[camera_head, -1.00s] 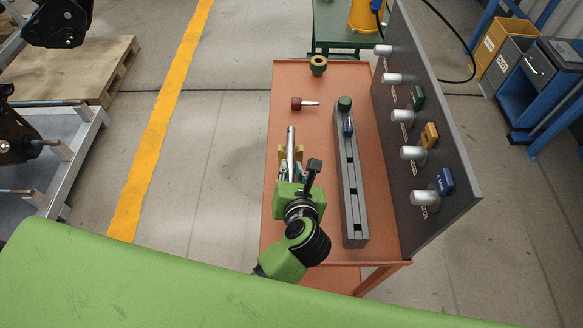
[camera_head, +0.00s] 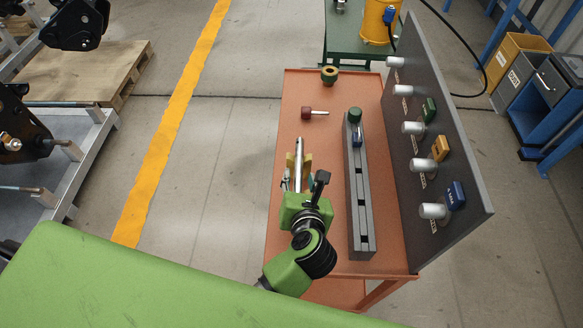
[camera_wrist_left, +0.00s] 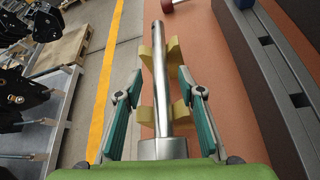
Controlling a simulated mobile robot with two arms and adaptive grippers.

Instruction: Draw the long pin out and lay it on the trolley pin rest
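The long pin (camera_wrist_left: 160,75) is a bright metal rod. It lies on the yellow pin rest (camera_wrist_left: 146,115) on the orange trolley (camera_head: 290,90), its thick collar end toward my palm. The pin also shows in the head view (camera_head: 299,152). My left gripper (camera_wrist_left: 160,78) is open, with a teal-padded finger on each side of the pin and a gap to it on both sides. It shows in the head view too (camera_head: 297,181), low over the trolley's left side. The part of the rest under the pin is hidden. My right gripper is not in view.
A grey slotted rail (camera_head: 356,200) with a green-topped piece stands right of the pin. A dark upright panel (camera_head: 440,160) with pegs lines the right edge. A red-handled pin (camera_head: 307,113) and a ring-like part (camera_head: 329,75) lie farther back. A frame stands at left.

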